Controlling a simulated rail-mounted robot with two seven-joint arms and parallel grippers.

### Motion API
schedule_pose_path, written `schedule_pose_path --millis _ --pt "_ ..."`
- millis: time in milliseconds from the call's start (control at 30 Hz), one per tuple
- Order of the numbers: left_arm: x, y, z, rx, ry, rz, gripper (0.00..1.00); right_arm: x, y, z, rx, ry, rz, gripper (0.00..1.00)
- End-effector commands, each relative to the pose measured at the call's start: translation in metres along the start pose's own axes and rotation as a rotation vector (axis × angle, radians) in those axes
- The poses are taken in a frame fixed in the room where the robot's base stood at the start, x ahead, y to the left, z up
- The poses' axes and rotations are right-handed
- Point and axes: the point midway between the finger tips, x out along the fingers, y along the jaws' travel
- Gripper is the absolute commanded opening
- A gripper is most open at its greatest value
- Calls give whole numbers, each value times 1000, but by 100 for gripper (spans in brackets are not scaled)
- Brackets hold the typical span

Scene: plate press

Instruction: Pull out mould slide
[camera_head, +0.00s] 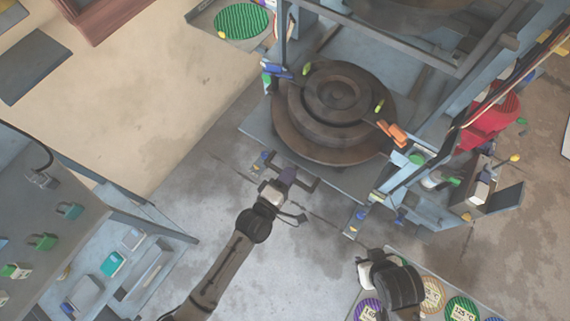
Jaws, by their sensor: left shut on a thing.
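The mould slide (345,182) is a grey-blue plate low in the press frame, and its front edge faces me. A round, stepped, dark brown mould (335,105) sits on it. A dark handle (312,184) stands at the slide's front edge. My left gripper (284,182) reaches up from below and is shut on this handle. The gripper hides part of the handle. My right gripper (368,268) hangs at the lower right, apart from the slide; its fingers are too unclear to tell open from shut.
The press frame (420,50) with rails and cables rises around the slide. A cabinet with green switches (42,242) stands at the left. A panel with coloured round labels (432,293) lies below my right arm. Grey floor (200,190) is clear in front of the press.

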Motion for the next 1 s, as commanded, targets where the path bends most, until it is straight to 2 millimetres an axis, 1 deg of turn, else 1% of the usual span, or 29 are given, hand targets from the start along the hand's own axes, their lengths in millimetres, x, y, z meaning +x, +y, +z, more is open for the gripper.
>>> schedule_pose_path --millis 33,467,500,600,867,1000 --pt "-1 2 1 -1 -4 3 0 -1 0 0 0 0 0 43" --pt "-2 1 3 -1 -8 1 0 -1 0 0 0 -1 0 43" --pt "-2 1 3 -1 -8 1 18 -1 0 0 0 -1 0 43" --pt "-2 0 3 -1 -8 1 26 -1 0 0 0 -1 0 43" --pt "-4 0 2 0 -7 -1 26 -1 0 0 -1 -1 0 43" --pt "-18 0 2 1 -7 -1 26 -4 0 -1 -1 -1 1 43"
